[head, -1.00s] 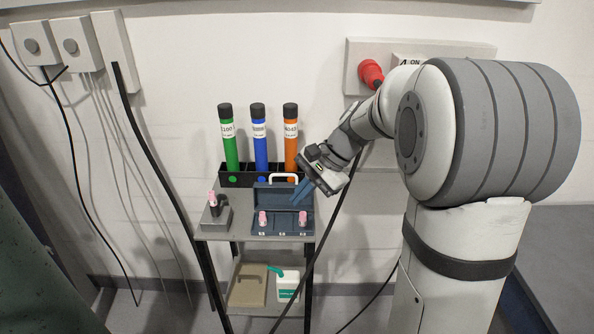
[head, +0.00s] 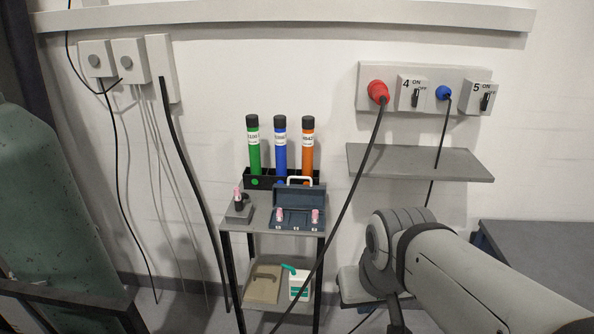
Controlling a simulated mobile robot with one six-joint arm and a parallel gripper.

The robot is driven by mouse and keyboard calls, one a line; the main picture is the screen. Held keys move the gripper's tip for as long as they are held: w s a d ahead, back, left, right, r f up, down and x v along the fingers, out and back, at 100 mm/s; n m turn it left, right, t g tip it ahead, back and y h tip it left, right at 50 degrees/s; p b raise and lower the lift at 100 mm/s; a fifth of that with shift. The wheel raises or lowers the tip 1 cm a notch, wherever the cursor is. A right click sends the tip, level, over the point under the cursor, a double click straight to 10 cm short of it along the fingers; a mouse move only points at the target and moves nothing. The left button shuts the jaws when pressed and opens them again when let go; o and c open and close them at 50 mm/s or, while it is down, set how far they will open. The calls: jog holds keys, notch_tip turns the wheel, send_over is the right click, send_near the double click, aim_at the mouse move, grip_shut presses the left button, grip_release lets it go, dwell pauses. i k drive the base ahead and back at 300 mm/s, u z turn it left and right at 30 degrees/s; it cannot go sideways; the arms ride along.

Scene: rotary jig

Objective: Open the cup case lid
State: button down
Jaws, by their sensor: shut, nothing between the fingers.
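The cup case (head: 297,224) is a dark blue box on the upper shelf of a small stand. Its lid (head: 299,196) stands raised at the back, with a white handle (head: 300,180) on top. Two pink pieces show in the case, one at the left (head: 280,215) and one at the right (head: 315,216). My arm (head: 430,260) is at the lower right, well apart from the case. My gripper does not show in the head view now.
A black rack (head: 257,183) with green, blue and orange tubes stands behind the case. A grey block (head: 240,214) with a pink-topped piece is at its left. A black cable (head: 347,200) hangs in front of the stand's right side. A grey wall shelf (head: 420,162) is at the right.

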aim_at(309, 197)
jog(key=z, duration=0.25)
jog(key=i, duration=1.05)
jog(key=u, duration=0.5)
